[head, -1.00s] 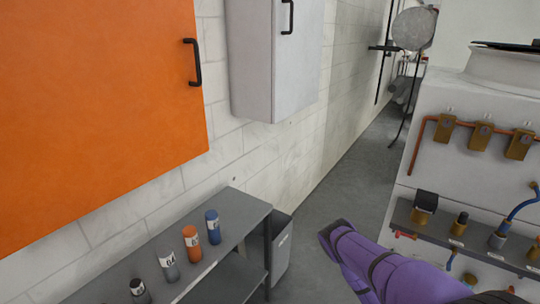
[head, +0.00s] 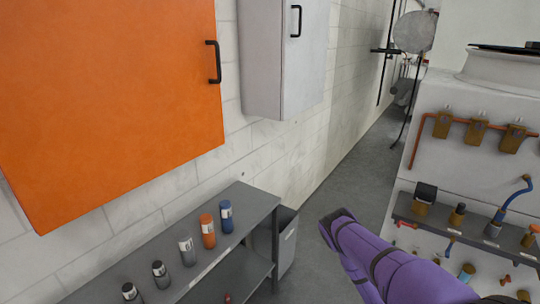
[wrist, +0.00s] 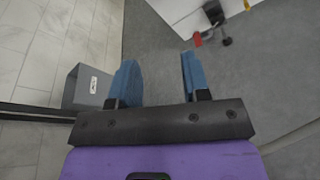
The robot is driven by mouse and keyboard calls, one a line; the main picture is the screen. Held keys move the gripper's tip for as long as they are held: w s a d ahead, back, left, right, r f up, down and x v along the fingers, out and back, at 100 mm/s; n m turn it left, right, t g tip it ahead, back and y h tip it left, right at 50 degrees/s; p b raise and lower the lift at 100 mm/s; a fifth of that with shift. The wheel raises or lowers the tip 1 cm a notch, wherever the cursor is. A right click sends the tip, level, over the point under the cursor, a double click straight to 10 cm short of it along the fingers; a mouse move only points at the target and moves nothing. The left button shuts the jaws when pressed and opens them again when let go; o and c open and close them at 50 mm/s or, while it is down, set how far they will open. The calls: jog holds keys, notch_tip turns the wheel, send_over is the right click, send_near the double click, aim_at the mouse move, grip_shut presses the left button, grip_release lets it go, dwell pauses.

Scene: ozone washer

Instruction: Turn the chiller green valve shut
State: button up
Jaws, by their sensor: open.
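I cannot make out a green valve in either view. A white machine (head: 440,115) with valves and pipe fittings stands at the right of the head view. Its dark lower shelf (head: 462,232) carries several brass and dark fittings, and a blue hose (head: 514,195) rises from one. A red handle (head: 405,224) sticks out below the shelf's left end; a red handle also shows at the top of the wrist view (wrist: 197,39). My gripper (wrist: 158,72) has its two blue fingers apart, with nothing between them, above grey floor. Its fingers are not visible in the head view.
A dark bench (head: 140,265) with several bottles stands along the left wall. A grey bin (head: 287,245) is at its end; it also shows in the wrist view (wrist: 88,88). An orange cabinet (head: 110,100) and a grey cabinet (head: 275,60) hang above. Floor (head: 345,180) between wall and machine is clear.

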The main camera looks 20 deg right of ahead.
jog(key=w+d+r+m+g+h, duration=0.1)
jog(key=w+r+m+g+h, duration=0.3)
jog(key=r, duration=0.8)
jog(key=w+d+r+m+g+h, duration=0.1)
jog(key=w+r+m+h, duration=0.25)
jog(key=w+r, duration=0.6)
jog(key=s+a+r+m+g+y, duration=0.1)
jog(key=s+a+r+m+g, duration=0.15)
jog(key=r, duration=0.55)
jog(key=s+a+r+m+g, duration=0.1)
jog(key=r+m+g, duration=0.3)
jog(key=r, duration=0.5)
jog(key=s+a+r+m+g+y, duration=0.1)
jog(key=r+m+g, duration=0.2)
jog(key=r, duration=0.5)
jog(key=s+a+r+m+y, duration=0.2)
jog(key=s+a+r+y, duration=0.1)
jog(key=s+a+r, duration=0.4)
jog(key=s+a+r+m+y, duration=0.2)
jog(key=a+r+m+y, duration=0.15)
jog(key=r, duration=0.55)
jog(key=s+a+r+t+y, duration=0.4)
jog(key=s+a+r, duration=0.2)
jog(key=s+a, duration=0.2)
jog(key=s+a+r+t+y, duration=0.5)
jog(key=s+a, duration=0.4)
jog(key=a, duration=0.3)
jog(key=shift+r+n, duration=0.45)
jog(key=shift+r, duration=0.05)
